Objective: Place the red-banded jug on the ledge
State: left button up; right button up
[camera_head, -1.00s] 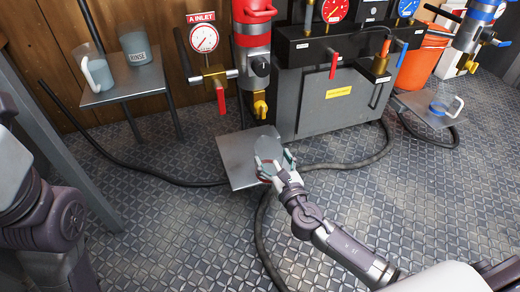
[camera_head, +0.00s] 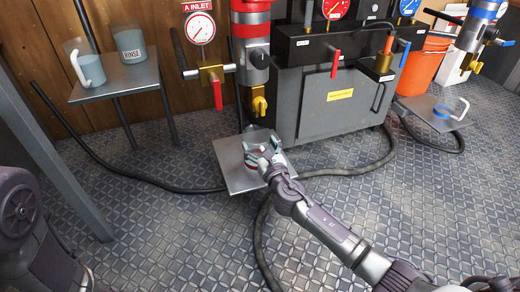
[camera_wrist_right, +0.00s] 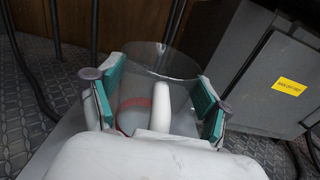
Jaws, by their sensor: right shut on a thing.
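The red-banded jug is a clear vessel with a white handle and a red band low on it. It shows best in the right wrist view (camera_wrist_right: 150,95). My right gripper (camera_head: 262,150) is shut on it, with teal finger pads on both sides of its wall in the wrist view. The ledge (camera_head: 236,180) is a grey metal plate under the red-topped column. The gripper and jug are over the ledge. In the head view the fingers largely hide the jug, and I cannot tell whether its base touches the plate. My left gripper is out of view.
A RINSE beaker (camera_head: 132,46) and a jug with a white handle (camera_head: 90,70) stand on a shelf at left. A blue-banded jug (camera_head: 443,111) stands on a right-hand plate. A grey machine (camera_head: 335,100) is right behind the ledge. Hoses lie on the floor.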

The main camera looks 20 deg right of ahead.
jog(key=shift+f, duration=0.15)
jog(key=o, duration=1.5)
jog(key=shift+r, duration=0.2)
